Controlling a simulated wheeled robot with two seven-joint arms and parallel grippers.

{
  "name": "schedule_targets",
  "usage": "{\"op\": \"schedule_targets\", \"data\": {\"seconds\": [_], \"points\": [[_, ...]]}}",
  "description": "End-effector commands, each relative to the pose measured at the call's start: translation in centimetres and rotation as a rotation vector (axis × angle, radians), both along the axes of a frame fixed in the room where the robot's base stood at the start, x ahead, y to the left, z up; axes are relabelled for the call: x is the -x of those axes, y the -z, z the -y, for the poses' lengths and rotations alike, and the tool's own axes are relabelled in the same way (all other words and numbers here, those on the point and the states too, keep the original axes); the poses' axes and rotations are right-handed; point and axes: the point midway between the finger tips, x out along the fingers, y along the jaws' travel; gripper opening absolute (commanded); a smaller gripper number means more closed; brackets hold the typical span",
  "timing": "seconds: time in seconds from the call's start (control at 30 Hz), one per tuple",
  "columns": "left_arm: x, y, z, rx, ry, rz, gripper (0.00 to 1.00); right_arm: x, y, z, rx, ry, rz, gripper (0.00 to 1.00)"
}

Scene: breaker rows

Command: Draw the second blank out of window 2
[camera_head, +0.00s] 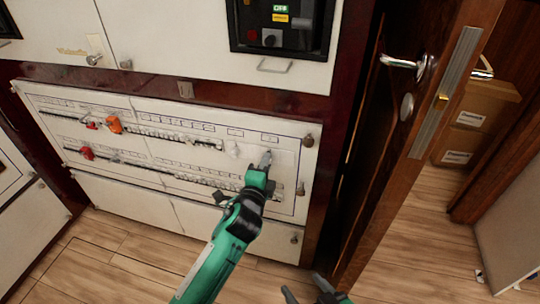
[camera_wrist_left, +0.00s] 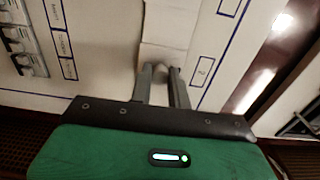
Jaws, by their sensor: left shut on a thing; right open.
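My left gripper (camera_head: 265,160) is at the right part of the cream breaker panel (camera_head: 295,160). Its two fingers are shut on a white blank (camera_wrist_left: 162,72), which shows as a small pale piece between the fingertips in the left wrist view. Behind it runs a column of white blanks (camera_wrist_left: 167,25) with thin seams. A small label marked 2 (camera_wrist_left: 203,71) is beside the fingers. I cannot tell how far the held blank is out of the window. My right gripper (camera_head: 315,291) is open and empty at the bottom edge of the head view, away from the panel.
The panel carries two rows of breakers, with an orange piece (camera_head: 114,125) and a red piece (camera_head: 87,153) on the left. A brown door (camera_head: 395,120) with a metal handle stands to the right. Boxes (camera_head: 473,115) sit beyond it. The wooden floor (camera_head: 420,250) is clear in front.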

Motion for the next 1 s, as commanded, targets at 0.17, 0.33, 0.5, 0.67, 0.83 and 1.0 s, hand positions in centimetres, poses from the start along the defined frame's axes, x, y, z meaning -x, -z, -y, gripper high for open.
{"op": "schedule_targets", "data": {"seconds": [0.17, 0.33, 0.5, 0.67, 0.83, 1.0], "points": [[0.6, -0.1, -0.2, 0.0, 0.0, 0.0, 0.0, 0.0, -0.4, 0.0, 0.0, 0.0, 0.0, 0.67], [1.3, -0.1, -0.4, 0.001, 0.0, -0.001, 0.0, 0.0, -0.8, 0.0, 0.0, 0.0, 0.0, 0.67], [1.9, -0.1, -0.6, 0.001, 0.0, 0.0, 0.0, 0.0, -1.1, 0.0, 0.0, 0.0, 0.0, 0.67], [2.5, 0.0, -0.8, 0.001, -0.001, -0.001, 0.0, 0.0, -1.4, 0.0, 0.0, 0.0, 0.0, 0.67], [3.0, -0.1, -1.0, 0.001, 0.0, 0.0, 0.0, 0.0, -1.6, 0.0, 0.0, 0.0, 0.0, 0.67], [3.6, 0.0, -1.2, 0.001, 0.0, -0.001, 0.0, 0.0, -1.8, 0.0, 0.0, 0.0, 0.0, 0.67]]}}
